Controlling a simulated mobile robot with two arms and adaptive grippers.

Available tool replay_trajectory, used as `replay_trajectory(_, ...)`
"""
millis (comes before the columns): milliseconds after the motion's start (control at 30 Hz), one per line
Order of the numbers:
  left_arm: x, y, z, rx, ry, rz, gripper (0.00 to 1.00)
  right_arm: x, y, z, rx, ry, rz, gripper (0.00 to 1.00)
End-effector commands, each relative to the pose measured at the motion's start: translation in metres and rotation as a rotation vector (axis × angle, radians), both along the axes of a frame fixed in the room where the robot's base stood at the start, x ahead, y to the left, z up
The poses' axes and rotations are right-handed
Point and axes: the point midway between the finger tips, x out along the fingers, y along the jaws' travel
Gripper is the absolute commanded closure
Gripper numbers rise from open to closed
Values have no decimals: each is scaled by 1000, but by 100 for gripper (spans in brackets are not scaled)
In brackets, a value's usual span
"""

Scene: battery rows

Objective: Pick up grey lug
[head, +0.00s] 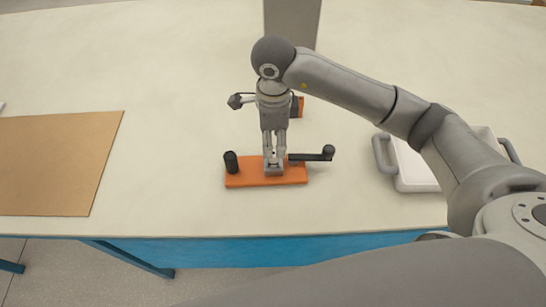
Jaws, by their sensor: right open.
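An orange base plate (236,180) lies near the front edge of the table. A small grey block, which looks like the grey lug (273,170), sits on it near the middle. My right gripper (274,157) points straight down over the grey lug. Its fingers are open, with the tips at the lug, one to each side. I cannot tell whether they touch it. The fingers hide part of the lug. My left gripper is not in view.
A black post (231,162) stands at the plate's left end, and a black lever with a knob (328,152) sticks out right. A dark and orange object (298,106) is partly hidden behind my gripper. A white tray (415,178) stands right, a brown board (58,165) left.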

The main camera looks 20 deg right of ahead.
Motion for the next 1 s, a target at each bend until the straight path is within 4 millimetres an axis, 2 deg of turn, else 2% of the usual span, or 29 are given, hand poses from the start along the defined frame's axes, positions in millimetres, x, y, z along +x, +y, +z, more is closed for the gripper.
replay_trajectory(267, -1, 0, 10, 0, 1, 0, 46, -1, 0, -21, 0, 4, 0, 54)
replay_trajectory(400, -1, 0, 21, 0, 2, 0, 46, -2, 0, -41, 1, 6, 0, 54)
replay_trajectory(533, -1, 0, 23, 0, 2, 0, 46, -1, 0, -58, 1, 3, 0, 54)
replay_trajectory(833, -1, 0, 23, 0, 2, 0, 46, 0, 0, -65, 2, 0, 2, 54)
replay_trajectory(1000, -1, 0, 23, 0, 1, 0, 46, 0, 0, -64, 2, 0, 2, 75)
